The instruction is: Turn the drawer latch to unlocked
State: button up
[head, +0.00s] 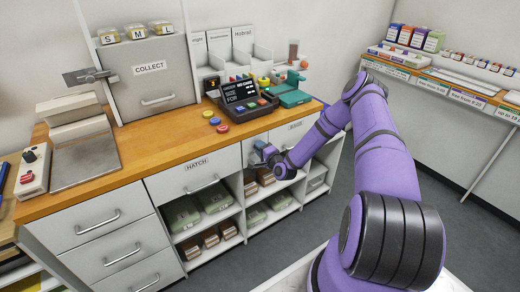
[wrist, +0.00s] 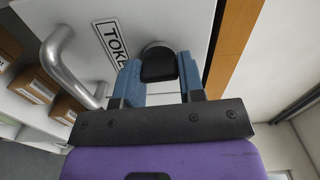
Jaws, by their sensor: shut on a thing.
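The drawer latch (wrist: 158,68) is a small dark knob in front of a round grey disc on a white drawer front (wrist: 190,25). My gripper (wrist: 160,72) has its blue fingers on either side of the knob and is shut on it. Part of the disc is hidden behind the knob and fingers. The drawer's label (wrist: 112,42) reads "TOKE", with the rest covered. In the head view my gripper (head: 264,150) is at the counter front, just right of the HATCH drawer (head: 195,175); the latch is too small to make out there.
The drawer's bar handle (wrist: 65,68) sticks out left of my gripper. The wooden counter (head: 170,150) overhangs close by. Open shelves with brown boxes (head: 210,238) and green packs lie below. Grey floor is free at right.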

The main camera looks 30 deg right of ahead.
jog(key=shift+m, duration=0.5)
jog(key=o, duration=0.9)
jog(key=shift+o, duration=0.2)
jog(key=s, duration=1)
jog(key=shift+s+d, duration=0.25)
jog(key=shift+s, duration=0.15)
